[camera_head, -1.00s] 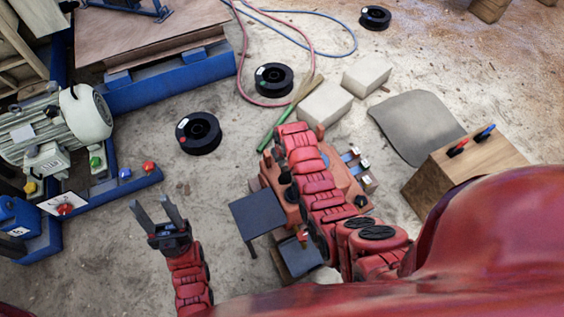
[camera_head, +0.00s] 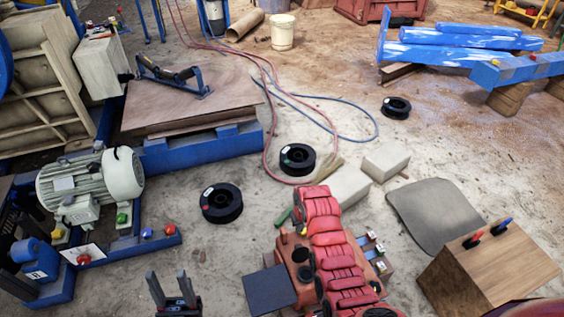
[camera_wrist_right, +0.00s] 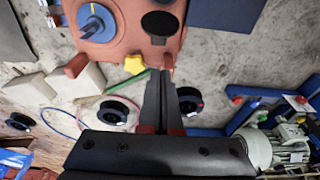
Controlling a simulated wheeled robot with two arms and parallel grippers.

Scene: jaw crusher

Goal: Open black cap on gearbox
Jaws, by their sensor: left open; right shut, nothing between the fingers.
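The orange gearbox (camera_head: 280,245) stands in the lower middle of the head view, largely covered by my red right arm. In the right wrist view the gearbox (camera_wrist_right: 122,42) is at the top, with a black oval cap (camera_wrist_right: 160,22) on its face. A blue round dial (camera_wrist_right: 97,22) and a yellow knob (camera_wrist_right: 134,64) sit beside the cap. My right gripper (camera_wrist_right: 165,72) is shut and empty, its tips near the gearbox edge, below the cap in the picture. In the head view it is hidden. My left gripper (camera_head: 168,278) is open and empty, left of the gearbox.
A dark flat panel (camera_head: 270,290) is beside the gearbox. A grey motor (camera_head: 90,187) on a blue frame stands left. Black spools (camera_head: 221,202), pale blocks (camera_head: 386,161), hoses and a grey mat (camera_head: 435,214) lie around. A wooden box (camera_head: 490,265) with two switches stands right.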

